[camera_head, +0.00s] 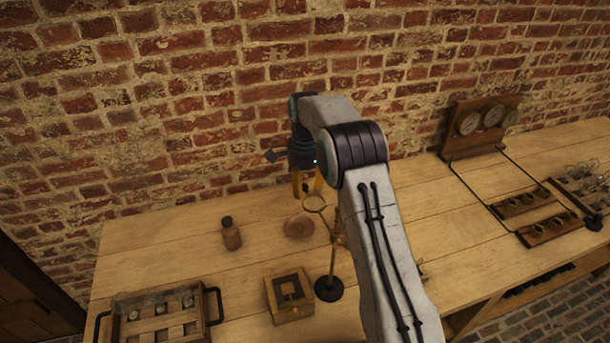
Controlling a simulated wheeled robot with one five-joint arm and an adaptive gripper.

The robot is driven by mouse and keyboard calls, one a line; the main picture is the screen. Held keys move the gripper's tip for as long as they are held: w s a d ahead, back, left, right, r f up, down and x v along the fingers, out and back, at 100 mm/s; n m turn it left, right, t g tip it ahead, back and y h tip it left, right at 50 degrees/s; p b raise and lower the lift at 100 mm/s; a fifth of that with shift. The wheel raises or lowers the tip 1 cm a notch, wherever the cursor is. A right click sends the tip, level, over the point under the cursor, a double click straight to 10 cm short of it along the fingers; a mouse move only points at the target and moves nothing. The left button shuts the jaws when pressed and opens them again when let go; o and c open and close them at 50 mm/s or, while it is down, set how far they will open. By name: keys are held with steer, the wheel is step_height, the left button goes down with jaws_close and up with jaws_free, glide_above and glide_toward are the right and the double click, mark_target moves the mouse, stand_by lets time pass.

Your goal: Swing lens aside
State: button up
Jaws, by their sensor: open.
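The lens (313,203) is a round brass-rimmed ring on a side arm of a brass stand (334,255) with a dark round base (329,289). The stand is upright on the bench. My gripper (308,184) points down behind the lens, its yellow fingers apart and open. It looks empty. The fingertips appear just above the lens in the picture, and I cannot tell whether they touch it. My arm hides part of the bench right of the stand.
A wooden bench (160,250) runs along a brick wall. A brown bottle (231,234), a round brown object (298,227), a small wooden box (289,297) and a handled tray (158,318) stand on it. A gauge panel (484,125) and wooden racks (550,227) are at right.

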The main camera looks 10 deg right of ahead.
step_height(320, 180, up, 12)
steer(key=shift+f, duration=0.15)
stand_by(0.5)
stand_by(0.5)
